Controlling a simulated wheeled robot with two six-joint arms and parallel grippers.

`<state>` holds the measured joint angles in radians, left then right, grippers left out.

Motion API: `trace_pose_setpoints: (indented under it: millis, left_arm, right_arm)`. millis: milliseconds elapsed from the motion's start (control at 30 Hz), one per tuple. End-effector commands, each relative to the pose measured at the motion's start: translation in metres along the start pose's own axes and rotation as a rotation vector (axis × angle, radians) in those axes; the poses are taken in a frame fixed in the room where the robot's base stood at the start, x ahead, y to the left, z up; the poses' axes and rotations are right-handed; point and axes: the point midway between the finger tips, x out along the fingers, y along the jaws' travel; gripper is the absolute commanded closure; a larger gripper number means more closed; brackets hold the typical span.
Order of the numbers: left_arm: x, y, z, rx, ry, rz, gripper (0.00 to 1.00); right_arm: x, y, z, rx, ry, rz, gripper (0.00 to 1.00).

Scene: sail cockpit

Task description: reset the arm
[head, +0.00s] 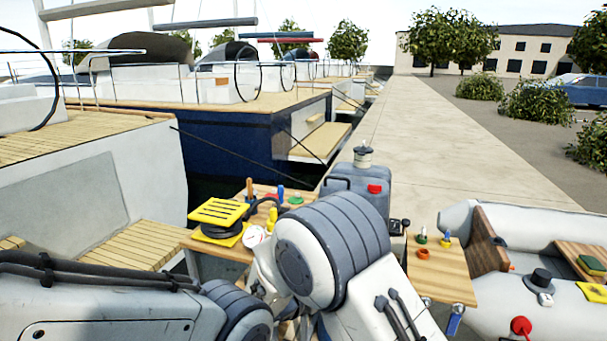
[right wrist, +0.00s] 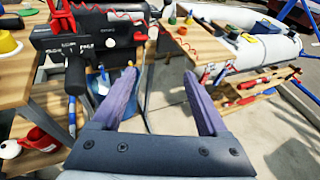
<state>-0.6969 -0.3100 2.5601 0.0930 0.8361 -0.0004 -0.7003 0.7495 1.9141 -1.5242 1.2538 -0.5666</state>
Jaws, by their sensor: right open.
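My right gripper (right wrist: 165,100) shows in the right wrist view with its two purple fingers spread apart and nothing between them. It hangs before a black outboard motor part (right wrist: 100,45) and a wooden bench (right wrist: 205,50). In the head view large grey-white links of my arms fill the lower middle and lower left, and they hide the grippers. My left gripper is not in view.
A wooden table (head: 262,190) holds a yellow slotted block (head: 220,211). A small wooden board (head: 440,280) and a grey inflatable boat (head: 515,215) lie right. The quay (head: 420,130) is clear.

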Motion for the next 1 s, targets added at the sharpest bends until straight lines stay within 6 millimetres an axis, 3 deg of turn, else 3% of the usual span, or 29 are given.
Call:
trace_pose_setpoints:
  millis: [33,200,400,600,700,1000]
  left_arm:
    - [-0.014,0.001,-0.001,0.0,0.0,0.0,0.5]
    - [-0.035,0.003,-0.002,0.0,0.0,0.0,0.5]
    - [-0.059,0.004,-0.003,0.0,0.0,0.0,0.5]
    - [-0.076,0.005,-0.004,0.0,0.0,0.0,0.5]
    - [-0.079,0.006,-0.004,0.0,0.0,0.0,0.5]
    - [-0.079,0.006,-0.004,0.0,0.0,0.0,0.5]
  right_arm:
    - [-0.015,-0.029,0.021,0.117,0.082,-0.066,0.23]
    - [-0.074,-0.116,0.031,0.531,0.376,-0.322,0.23]
    - [-0.168,-0.186,0.026,1.025,0.705,-0.644,0.23]
    - [-0.245,-0.214,0.023,1.394,0.953,-0.934,0.23]
    - [-0.266,-0.218,0.023,1.492,1.02,-1.027,0.23]
    - [-0.277,-0.219,0.022,1.546,1.058,-1.086,0.23]
